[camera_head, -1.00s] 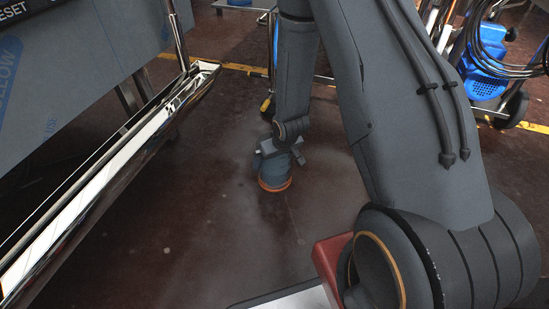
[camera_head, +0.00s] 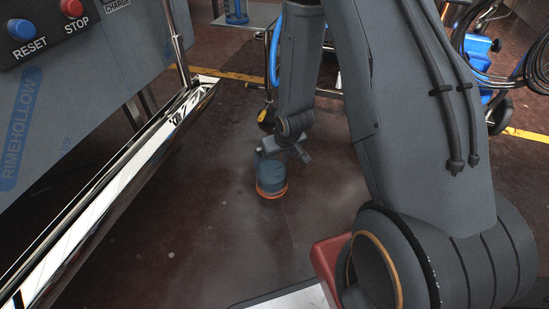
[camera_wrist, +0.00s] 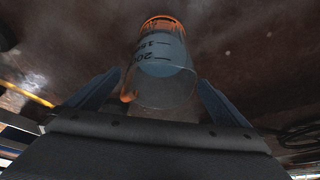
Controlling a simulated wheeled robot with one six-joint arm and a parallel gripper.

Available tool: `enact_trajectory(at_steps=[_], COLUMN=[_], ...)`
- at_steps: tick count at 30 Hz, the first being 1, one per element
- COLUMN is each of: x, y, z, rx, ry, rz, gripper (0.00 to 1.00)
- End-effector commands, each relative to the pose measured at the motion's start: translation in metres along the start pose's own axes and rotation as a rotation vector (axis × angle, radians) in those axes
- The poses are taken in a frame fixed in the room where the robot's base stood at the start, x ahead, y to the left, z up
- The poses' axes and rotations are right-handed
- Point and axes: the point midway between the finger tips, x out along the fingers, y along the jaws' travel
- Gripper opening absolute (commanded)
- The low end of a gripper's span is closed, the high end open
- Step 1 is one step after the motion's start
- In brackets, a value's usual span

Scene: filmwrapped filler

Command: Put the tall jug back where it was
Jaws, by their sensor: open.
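A clear jug with measuring marks and an orange base shows below the end of my arm in the head view (camera_head: 271,178). In the wrist view the jug (camera_wrist: 160,72) has its open mouth towards me and its orange base farthest away. My gripper (camera_wrist: 156,95) is open, with one finger on each side of the jug's mouth. A gap seems to show between the jug and each finger. In the head view my gripper (camera_head: 283,150) is at the jug's top and partly hides it. I cannot tell whether the jug's base touches the floor.
A grey machine panel (camera_head: 75,90) with a shiny metal ledge (camera_head: 120,185) stands on the left. A yellow floor line (camera_head: 230,75) runs across the back. Blue equipment and cables (camera_head: 485,50) are at the back right. The dark floor (camera_head: 200,240) around the jug looks clear.

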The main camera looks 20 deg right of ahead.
Motion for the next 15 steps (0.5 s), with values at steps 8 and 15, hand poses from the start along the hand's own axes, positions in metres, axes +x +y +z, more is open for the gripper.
enact_trajectory(at_steps=[8,15], x=[-0.015,-0.038], y=[0.000,-0.020], z=[0.001,-0.013], rx=[0.001,-0.033], ry=[-0.001,-0.013], rz=[0.000,0.000], gripper=[1.00,1.00])
